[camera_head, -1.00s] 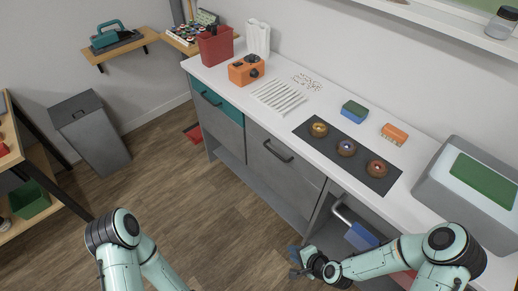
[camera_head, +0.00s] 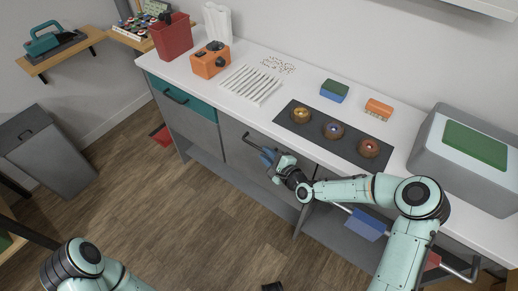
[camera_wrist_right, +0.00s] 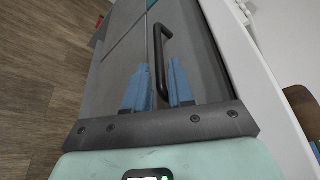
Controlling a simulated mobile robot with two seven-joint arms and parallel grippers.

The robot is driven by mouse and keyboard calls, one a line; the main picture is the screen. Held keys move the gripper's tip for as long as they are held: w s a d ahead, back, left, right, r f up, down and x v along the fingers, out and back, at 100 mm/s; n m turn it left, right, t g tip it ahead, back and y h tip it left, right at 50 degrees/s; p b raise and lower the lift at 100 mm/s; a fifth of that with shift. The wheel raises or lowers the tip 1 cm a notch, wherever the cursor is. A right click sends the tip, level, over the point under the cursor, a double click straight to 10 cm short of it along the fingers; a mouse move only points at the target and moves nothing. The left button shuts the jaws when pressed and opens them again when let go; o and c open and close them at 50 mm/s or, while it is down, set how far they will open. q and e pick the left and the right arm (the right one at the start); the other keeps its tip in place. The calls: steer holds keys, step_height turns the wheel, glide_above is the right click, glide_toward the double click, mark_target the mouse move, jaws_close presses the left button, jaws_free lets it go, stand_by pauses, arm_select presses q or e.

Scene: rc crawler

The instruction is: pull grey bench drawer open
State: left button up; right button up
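The grey drawer front (camera_head: 232,154) is in the bench, right of a teal-fronted drawer, and looks flush with it. Its dark bar handle (camera_head: 262,142) is partly hidden by my right gripper (camera_head: 268,160) in the head view. In the right wrist view the grey drawer (camera_wrist_right: 195,55) fills the middle, and its handle (camera_wrist_right: 161,60) reaches down between the two blue fingertips of my right gripper (camera_wrist_right: 157,82). The fingers are apart, with gaps beside the handle; whether either touches it I cannot tell. My left arm shows at the lower left, but its fingers are out of view.
The white benchtop (camera_head: 310,75) carries a dark mat (camera_head: 318,142) with three round brown pieces, an orange box (camera_head: 210,60), a red bin (camera_head: 171,37) and a grey case (camera_head: 465,150). An open bay lies below right.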

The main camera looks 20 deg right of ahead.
mark_target(259, 149)
steer(key=x, duration=0.5)
jaws_close()
steer(key=shift+s, duration=0.1)
